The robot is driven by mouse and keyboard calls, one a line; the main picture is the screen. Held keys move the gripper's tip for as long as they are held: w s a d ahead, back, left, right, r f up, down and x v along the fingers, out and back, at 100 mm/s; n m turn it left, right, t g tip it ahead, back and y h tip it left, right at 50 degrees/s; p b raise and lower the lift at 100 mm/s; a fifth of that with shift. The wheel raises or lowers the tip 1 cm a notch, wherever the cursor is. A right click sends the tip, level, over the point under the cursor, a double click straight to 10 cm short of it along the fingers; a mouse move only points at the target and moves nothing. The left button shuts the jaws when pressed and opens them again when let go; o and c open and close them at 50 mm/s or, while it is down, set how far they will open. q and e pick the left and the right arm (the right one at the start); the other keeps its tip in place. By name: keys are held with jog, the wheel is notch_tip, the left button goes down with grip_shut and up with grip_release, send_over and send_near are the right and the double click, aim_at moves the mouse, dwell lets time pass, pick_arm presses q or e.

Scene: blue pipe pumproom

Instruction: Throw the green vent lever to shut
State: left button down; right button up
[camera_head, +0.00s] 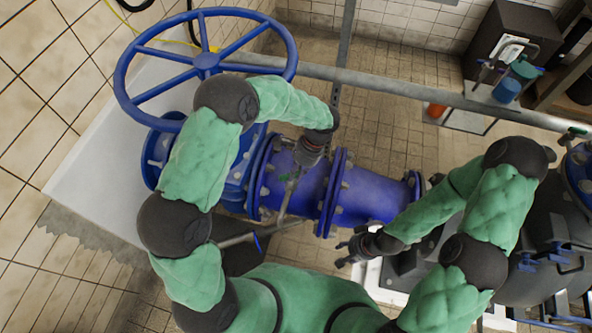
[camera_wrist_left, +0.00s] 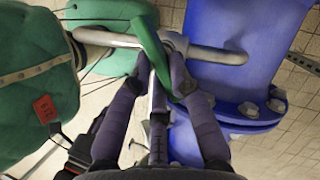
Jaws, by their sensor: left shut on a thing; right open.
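The green vent lever (camera_wrist_left: 149,42) sits on a thin grey vent pipe (camera_wrist_left: 218,54) in the left wrist view. My left gripper (camera_wrist_left: 162,72) is shut on the lever, with a dark finger on each side of it. In the head view my left gripper (camera_head: 292,178) is over the vent pipe, in front of the blue flanged pipe. The lever is small and mostly hidden there. My right gripper (camera_head: 350,252) is open and empty, below the blue pipe and apart from the lever.
The big blue pipe (camera_head: 365,205) with bolted flanges runs behind both grippers. A blue handwheel (camera_head: 207,62) stands at upper left. A grey rail (camera_head: 400,92) crosses behind. A dark pump (camera_head: 545,275) is at right. Tiled floor (camera_head: 395,150) shows beyond the pipe.

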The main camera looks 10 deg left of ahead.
pick_arm(q)
jog(key=m+p, duration=0.1)
jog(key=m+t+p, duration=0.1)
jog(key=m, duration=0.1)
jog(key=shift+s+r+p, duration=0.2)
jog(key=shift+p, duration=0.15)
jog(key=shift+s+f+m+t+p, duration=0.15)
jog(key=shift+m+t+p, duration=0.45)
jog(key=shift+m+p, duration=0.85)
jog(key=shift+m+y+b, duration=0.3)
jog(key=shift+m+b, duration=0.05)
jog(key=shift+m, duration=0.2)
jog(key=c, duration=1.1)
grip_release()
jog(key=shift+c, duration=0.2)
jog(key=s+v, duration=0.1)
jog(key=v, duration=1.1)
jog(key=shift+w, duration=0.4)
jog(key=shift+a, duration=0.1)
